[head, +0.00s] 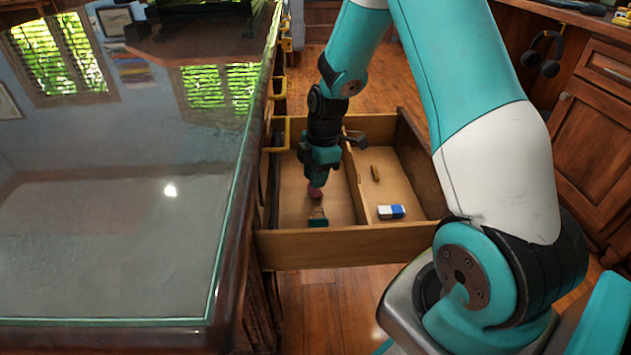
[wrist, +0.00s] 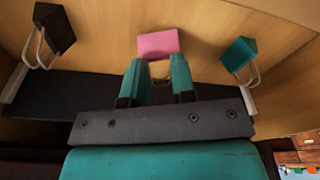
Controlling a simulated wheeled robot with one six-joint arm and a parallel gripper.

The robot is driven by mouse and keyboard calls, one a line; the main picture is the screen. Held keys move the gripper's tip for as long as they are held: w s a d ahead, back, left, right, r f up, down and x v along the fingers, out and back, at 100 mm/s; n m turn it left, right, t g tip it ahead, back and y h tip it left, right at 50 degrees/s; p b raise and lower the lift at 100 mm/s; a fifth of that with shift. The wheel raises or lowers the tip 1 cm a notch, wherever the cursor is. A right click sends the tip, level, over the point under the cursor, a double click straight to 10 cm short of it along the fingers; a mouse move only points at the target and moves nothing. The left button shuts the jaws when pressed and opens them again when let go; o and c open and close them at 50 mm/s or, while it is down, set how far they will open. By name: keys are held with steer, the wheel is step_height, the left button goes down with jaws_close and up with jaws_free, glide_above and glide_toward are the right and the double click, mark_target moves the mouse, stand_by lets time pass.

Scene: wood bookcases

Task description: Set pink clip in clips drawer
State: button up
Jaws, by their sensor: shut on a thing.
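The pink clip (head: 315,192) is at the tip of my gripper (head: 319,176), inside the left compartment of the open drawer (head: 345,248). In the wrist view the pink clip (wrist: 158,44) shows at the ends of my gripper's two teal fingers (wrist: 159,78), which are shut on it. It is low over the drawer floor; I cannot tell whether it touches. A teal clip (head: 318,218) lies in the same compartment near the front panel, and it shows right of the pink clip in the wrist view (wrist: 239,55). A black clip (wrist: 54,28) lies on the other side.
A wooden divider (head: 354,180) splits the drawer. Its right compartment holds a blue and white eraser (head: 391,211) and a small brass-coloured object (head: 375,172). A glass-topped desk (head: 110,240) stands close on the left. Headphones (head: 541,55) hang at the right.

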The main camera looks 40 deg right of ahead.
steer(key=shift+f, duration=0.4)
steer(key=o, duration=0.9)
step_height(320, 180, up, 12)
steer(key=d+p, duration=0.1)
steer(key=p, duration=0.4)
steer(key=shift+s+d+p, duration=0.15)
steer(key=shift+d+p, duration=0.2)
steer(key=shift+r, duration=0.1)
